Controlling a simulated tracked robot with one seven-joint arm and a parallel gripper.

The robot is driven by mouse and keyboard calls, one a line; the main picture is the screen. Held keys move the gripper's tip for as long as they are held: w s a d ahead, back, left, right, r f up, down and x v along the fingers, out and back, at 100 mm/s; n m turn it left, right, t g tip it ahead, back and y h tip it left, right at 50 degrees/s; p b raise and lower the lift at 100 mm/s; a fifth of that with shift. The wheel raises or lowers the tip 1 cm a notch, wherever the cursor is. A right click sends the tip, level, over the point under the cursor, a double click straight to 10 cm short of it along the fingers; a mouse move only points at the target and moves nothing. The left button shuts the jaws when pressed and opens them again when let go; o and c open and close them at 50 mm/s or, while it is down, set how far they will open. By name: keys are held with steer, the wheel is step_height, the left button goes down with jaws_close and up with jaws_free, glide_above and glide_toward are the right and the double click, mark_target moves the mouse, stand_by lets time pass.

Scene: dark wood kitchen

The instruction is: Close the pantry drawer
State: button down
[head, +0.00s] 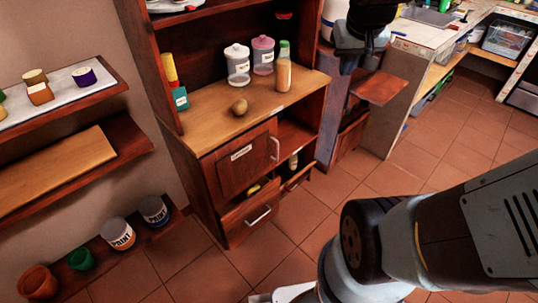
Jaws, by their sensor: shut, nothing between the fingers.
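A wooden cabinet (190,175) stands left of centre. Its upper front panel (235,176) has a small label, too small to read, and an upright metal handle. Below it a lower drawer (240,225) with a metal handle stands out a little, and something yellow shows in the gap above its front. To the right, a low, narrow drawer or shelf (298,178) sticks out with a small bottle above it. I cannot tell which one is the pantry drawer. My gripper (346,66) is at the upper right, shut and empty, pointing down, apart from these fronts.
The cabinet top holds jars (238,66), a bottle (284,72) and a round brown item (239,107). Wall shelves (60,180) and paint cans (118,234) are at left. Tiled floor (290,232) is clear before the cabinet.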

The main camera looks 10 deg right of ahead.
steer(key=w+d+f+m+g, duration=0.1)
steer(key=w+d+f, duration=0.3)
steer(key=w+f, duration=0.9)
steer(key=w+d+f+m+y, duration=0.1)
steer(key=w+f, duration=0.2)
steer(key=f, duration=0.6)
steer(key=w+d+f, duration=0.2)
steer(key=w+f, duration=0.1)
steer(key=f, duration=0.5)
steer(key=m+t+y, duration=0.3)
steer(key=m+y, duration=0.2)
steer(key=m, duration=0.3)
glide_toward(273, 186)
steer(key=shift+x, duration=2.65)
